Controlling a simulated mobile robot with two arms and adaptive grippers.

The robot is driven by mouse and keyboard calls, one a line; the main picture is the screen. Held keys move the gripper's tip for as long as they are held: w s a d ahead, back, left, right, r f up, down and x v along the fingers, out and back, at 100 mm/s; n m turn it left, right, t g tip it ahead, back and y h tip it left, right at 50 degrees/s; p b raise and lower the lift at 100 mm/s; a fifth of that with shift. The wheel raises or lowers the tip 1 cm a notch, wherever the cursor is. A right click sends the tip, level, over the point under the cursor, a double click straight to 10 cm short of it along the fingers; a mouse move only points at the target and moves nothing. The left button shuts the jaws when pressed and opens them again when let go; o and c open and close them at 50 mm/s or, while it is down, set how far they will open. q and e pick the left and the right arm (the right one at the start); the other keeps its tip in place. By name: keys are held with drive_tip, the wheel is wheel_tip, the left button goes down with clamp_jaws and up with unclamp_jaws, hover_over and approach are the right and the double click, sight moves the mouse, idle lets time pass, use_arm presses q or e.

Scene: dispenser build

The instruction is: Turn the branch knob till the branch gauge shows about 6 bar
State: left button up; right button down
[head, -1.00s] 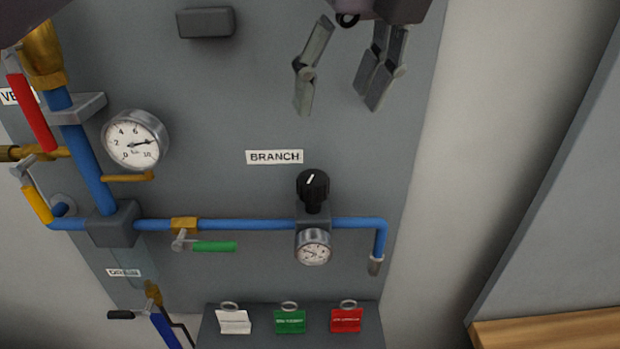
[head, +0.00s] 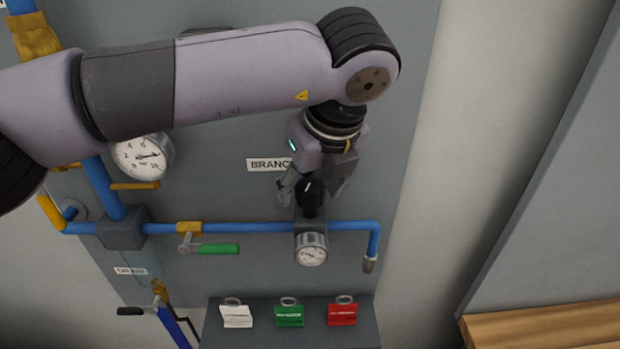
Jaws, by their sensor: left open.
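The black branch knob (head: 309,201) sits on the blue branch pipe, above the small round branch gauge (head: 311,250). The gauge's needle is too small to read. My left gripper (head: 312,192) is open, pointing down, with its fingers on either side of the knob's upper part. I cannot tell whether the fingers touch it. The gripper and arm hide part of the knob and part of the BRANCH label (head: 268,164). My right gripper is not in view.
A larger gauge (head: 142,157) hangs at the upper left, partly behind my arm. A green-handled valve (head: 218,248) sits on the branch pipe. White (head: 237,316), green (head: 289,315) and red (head: 342,314) tags hang on the ledge below. A wooden surface (head: 545,325) is at the lower right.

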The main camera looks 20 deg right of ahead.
use_arm(q)
drive_tip(key=shift+c, duration=0.4)
drive_tip(key=c, duration=1.1)
